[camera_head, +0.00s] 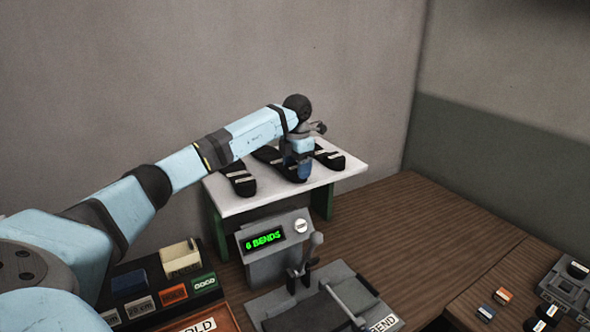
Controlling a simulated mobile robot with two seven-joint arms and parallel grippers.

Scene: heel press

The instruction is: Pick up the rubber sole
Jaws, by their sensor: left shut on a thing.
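Three black soles with pale strips lie on a white raised stand (262,201) at the back: a left sole (238,182), a middle sole (273,158) and a right sole (331,159). My left arm reaches across from the left. My left gripper (302,172) points down over the near end of the middle sole and is shut on it. The fingertips are small and partly hidden by the gripper body. I cannot tell whether the sole is clear of the stand. My right gripper is not in view.
A grey machine with a green "6 BENDS" display (264,240) and a lever (312,250) stands in front of the stand. A black rack with labelled blocks (160,283) is at the lower left. Small blocks and dark parts lie at the lower right.

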